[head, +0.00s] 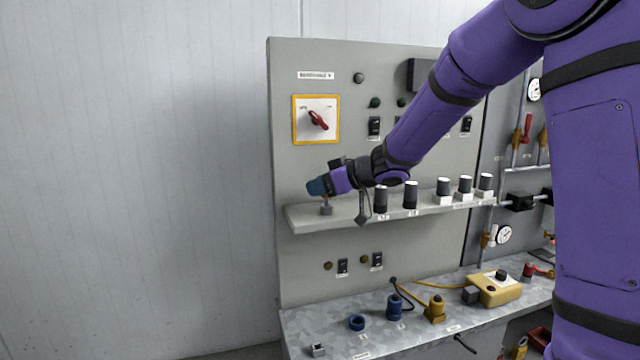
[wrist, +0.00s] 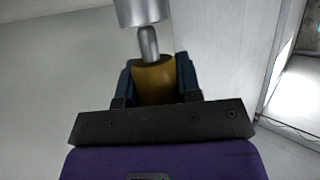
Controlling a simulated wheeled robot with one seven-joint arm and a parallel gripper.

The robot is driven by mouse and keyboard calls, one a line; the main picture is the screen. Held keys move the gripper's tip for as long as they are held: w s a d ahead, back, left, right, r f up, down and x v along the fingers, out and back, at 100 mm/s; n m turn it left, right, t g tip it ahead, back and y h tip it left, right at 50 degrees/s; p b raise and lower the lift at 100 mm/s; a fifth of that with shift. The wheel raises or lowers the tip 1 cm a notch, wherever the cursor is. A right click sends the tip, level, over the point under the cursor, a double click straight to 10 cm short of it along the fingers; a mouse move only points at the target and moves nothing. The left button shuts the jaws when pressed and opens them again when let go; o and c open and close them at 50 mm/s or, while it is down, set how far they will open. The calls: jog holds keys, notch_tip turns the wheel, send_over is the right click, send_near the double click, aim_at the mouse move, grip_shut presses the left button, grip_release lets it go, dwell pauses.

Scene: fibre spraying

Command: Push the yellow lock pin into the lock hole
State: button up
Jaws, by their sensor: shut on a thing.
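The yellow lock pin (wrist: 155,82) shows in the wrist view between the blue-tipped fingers of my gripper (wrist: 158,72). My gripper is shut on it. A thin silver rod (wrist: 148,42) runs from the yellow part to a wider silver cylinder (wrist: 141,10) at the top edge. The rod meets the cylinder; I cannot tell how deep it goes in. In the head view my gripper (head: 318,187) is at the left end of the panel shelf, just above a small grey post (head: 326,208). The pin is hidden there, and the lock hole itself cannot be made out.
Black knobs with white tops (head: 411,196) stand on the shelf (head: 350,217) right of my gripper. A red-handled switch (head: 318,120) is on the panel above. The lower bench (head: 335,340) holds blue and yellow fittings. The left side is clear up to the wall.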

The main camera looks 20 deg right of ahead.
jog(key=shift+f, duration=1.1)
jog(key=o, duration=1)
jog(key=v, duration=1.1)
